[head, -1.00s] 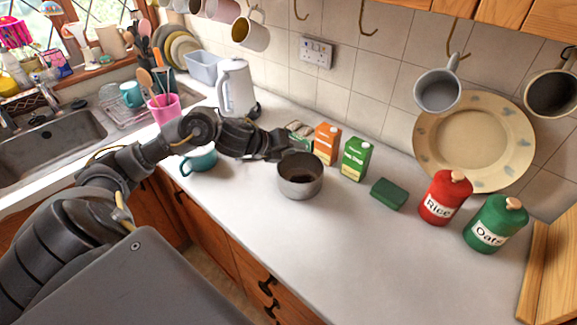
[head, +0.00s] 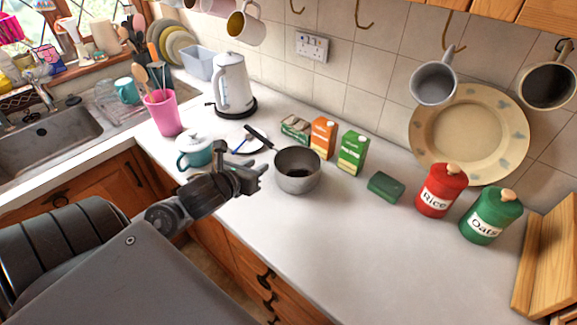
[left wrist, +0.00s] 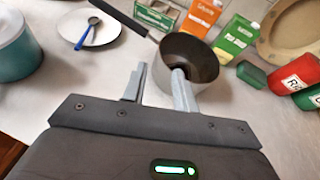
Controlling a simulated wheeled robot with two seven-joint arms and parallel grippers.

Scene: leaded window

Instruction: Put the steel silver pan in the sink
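The steel silver pan (head: 298,180) stands upright on the white counter, its black handle (head: 260,138) pointing to the back left. It also shows in the left wrist view (left wrist: 205,65), just beyond the fingers. My left gripper (head: 256,172) is open and empty at the left side of the pan, with a small gap in the head view. In the left wrist view its fingers (left wrist: 160,88) are apart and one overlaps the pan's near wall; I cannot tell if it touches. The sink (head: 40,148) is at the far left. My right gripper is not in view.
Cartons (head: 322,138) stand behind the pan. The counter (head: 340,235) in front right is clear.

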